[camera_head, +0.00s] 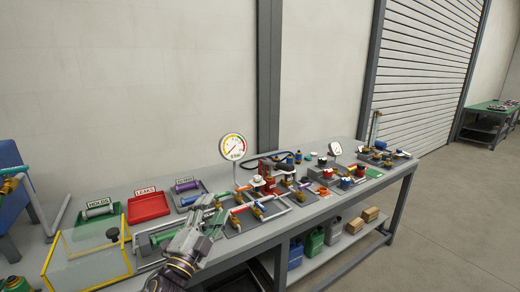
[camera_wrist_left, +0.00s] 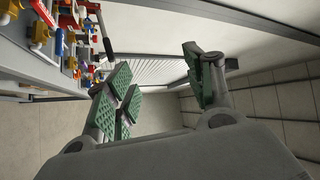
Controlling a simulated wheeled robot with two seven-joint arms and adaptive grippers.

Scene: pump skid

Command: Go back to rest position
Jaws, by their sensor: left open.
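My left gripper (camera_head: 208,220) is in the lower middle of the head view, over the front part of the grey workbench (camera_head: 330,210). In the left wrist view its green-padded fingers (camera_wrist_left: 160,88) are spread apart with nothing between them. Beyond them that view shows the wall and the shutter, with the bench parts at the left. My right gripper is in neither view.
Close to the left gripper are a clear yellow-framed guard (camera_head: 88,262) and pipe assemblies with valves (camera_head: 252,212). A round gauge (camera_head: 232,147) rises behind. A red LEAKS tray (camera_head: 148,206) lies left. The floor at the right (camera_head: 440,230) is clear.

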